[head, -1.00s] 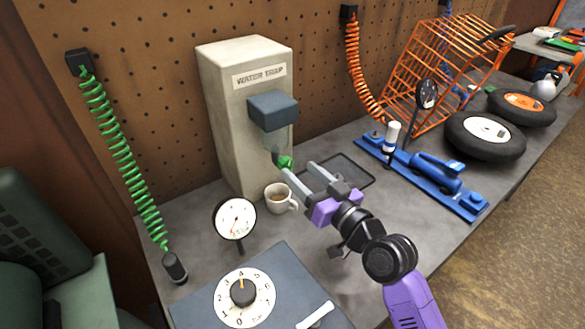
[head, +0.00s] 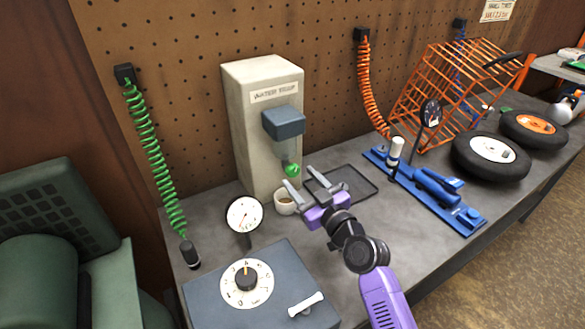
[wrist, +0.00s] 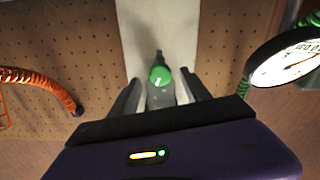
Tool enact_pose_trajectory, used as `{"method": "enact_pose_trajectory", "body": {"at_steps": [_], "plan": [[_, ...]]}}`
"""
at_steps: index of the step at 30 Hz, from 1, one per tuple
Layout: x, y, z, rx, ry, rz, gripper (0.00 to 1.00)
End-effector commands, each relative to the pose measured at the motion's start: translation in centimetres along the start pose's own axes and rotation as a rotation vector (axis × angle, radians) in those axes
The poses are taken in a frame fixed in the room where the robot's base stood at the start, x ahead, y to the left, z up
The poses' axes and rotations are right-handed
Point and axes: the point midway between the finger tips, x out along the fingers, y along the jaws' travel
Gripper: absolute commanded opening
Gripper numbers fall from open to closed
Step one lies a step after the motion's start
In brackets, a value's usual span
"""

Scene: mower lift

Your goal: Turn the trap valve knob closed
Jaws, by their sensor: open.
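The trap valve knob (head: 292,170) is small and green, under the blue-grey block (head: 284,123) on the front of the water trap (head: 247,140). In the wrist view the green knob (wrist: 160,75) lies ahead, between the two fingers in the picture. My gripper (head: 302,178) is open and empty, with its fingers pointing toward the trap just below and in front of the knob. In the wrist view my gripper (wrist: 158,92) shows one finger on each side of the knob. I see no clear contact with it.
A cup (head: 284,208) stands below the knob, close to my gripper. A round gauge (head: 244,214) and a dial box (head: 262,300) stand to the left. A dark tray (head: 355,186) and a blue tool (head: 438,190) lie to the right. A green coiled hose (head: 150,155) hangs at left.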

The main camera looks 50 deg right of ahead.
Motion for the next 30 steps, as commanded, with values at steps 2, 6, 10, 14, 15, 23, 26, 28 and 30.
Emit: {"method": "enact_pose_trajectory", "body": {"at_steps": [2,6,10,14,15,23,26,28,30], "plan": [[1.4,0.1,-0.4,0.001,0.002,0.001,0.56],[3.4,0.1,-0.3,0.002,0.0,0.0,0.56],[4.7,0.1,-0.2,0.001,0.001,0.001,0.56],[5.2,0.0,-0.1,0.001,0.0,0.0,0.56],[5.3,0.0,-0.1,0.001,0.0,0.0,0.56],[5.3,0.0,0.0,0.001,0.0,0.0,0.46],[5.3,0.0,0.0,0.001,0.0,0.0,0.26],[5.3,0.0,0.0,0.001,0.0,0.0,0.12],[5.3,0.0,0.0,0.001,0.0,0.0,0.0]]}}
